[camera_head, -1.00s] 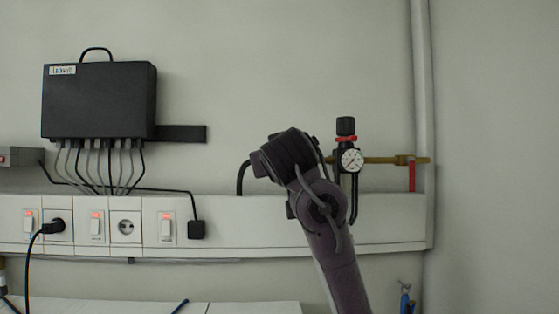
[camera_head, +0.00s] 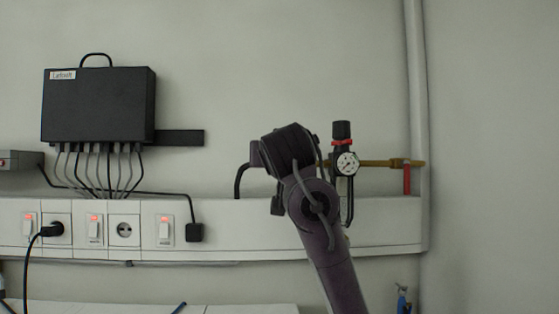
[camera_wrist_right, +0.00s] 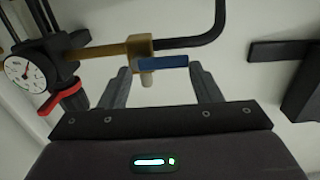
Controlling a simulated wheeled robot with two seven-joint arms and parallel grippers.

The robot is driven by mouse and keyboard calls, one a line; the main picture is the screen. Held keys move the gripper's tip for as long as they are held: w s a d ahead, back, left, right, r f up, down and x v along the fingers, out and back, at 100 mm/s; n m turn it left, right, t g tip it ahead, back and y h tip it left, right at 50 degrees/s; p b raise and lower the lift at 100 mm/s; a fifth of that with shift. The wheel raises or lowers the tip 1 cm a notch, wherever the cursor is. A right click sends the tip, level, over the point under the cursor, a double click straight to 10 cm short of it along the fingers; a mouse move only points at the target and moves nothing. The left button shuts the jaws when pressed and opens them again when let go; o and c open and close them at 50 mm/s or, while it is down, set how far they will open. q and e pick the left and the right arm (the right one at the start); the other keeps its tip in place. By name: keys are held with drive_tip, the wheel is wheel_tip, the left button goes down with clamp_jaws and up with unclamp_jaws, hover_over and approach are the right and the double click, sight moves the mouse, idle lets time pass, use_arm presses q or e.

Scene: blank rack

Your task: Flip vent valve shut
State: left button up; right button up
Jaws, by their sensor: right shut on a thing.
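The vent valve is a brass body (camera_wrist_right: 138,47) with a blue lever (camera_wrist_right: 163,62), seen close up in the right wrist view. The lever lies crosswise between the two fingers of my right gripper (camera_wrist_right: 161,76), which is shut on it near the fingertips. In the head view my right wrist and forearm cover the valve, the lever and the fingers. My left gripper is not in either view.
A pressure gauge (camera_head: 347,163) and a regulator with black knob and red ring (camera_head: 341,137) sit just right of my arm. A red-handled valve (camera_head: 407,178) is further right. A black box (camera_head: 98,105) with cables hangs at left, above switches and sockets.

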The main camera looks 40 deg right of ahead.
drive_tip(key=o, duration=0.6)
drive_tip(key=shift+w, duration=0.1)
drive_tip(key=shift+o, duration=1.1)
drive_tip(key=shift+w+f, duration=0.1)
drive_tip(key=shift+w+a, duration=0.1)
drive_tip(key=shift+w, duration=0.15)
drive_tip(key=shift+s, duration=0.2)
drive_tip(key=b+v, duration=0.1)
drive_tip(key=v, duration=0.6)
drive_tip(key=shift+s+a, duration=0.25)
